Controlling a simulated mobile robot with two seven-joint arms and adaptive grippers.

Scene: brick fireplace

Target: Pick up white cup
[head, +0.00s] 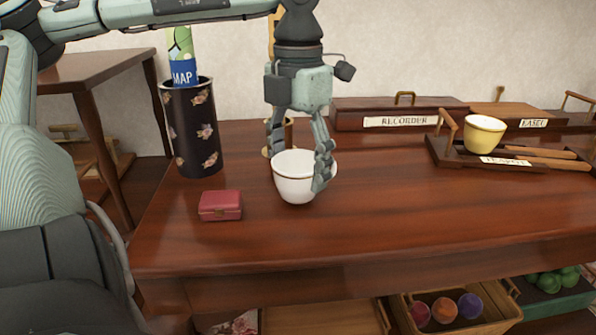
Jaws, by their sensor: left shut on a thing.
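The white cup (293,185) has a thin brown line near its rim and is upright on the brown wooden table (400,215), or just above it; I cannot tell which. My left gripper (299,180) points down from above, shut on the cup. One finger shows at the cup's right side, in front of its wall. The other finger goes down behind the rim at the left, and its tip is hidden. My right gripper is not in view.
A small red box (220,205) and a dark flowered holder (191,130) with a map (183,72) stand left of the cup. A yellow cup (484,133) sits on a wooden tray (437,158) at right. The table's front middle is clear.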

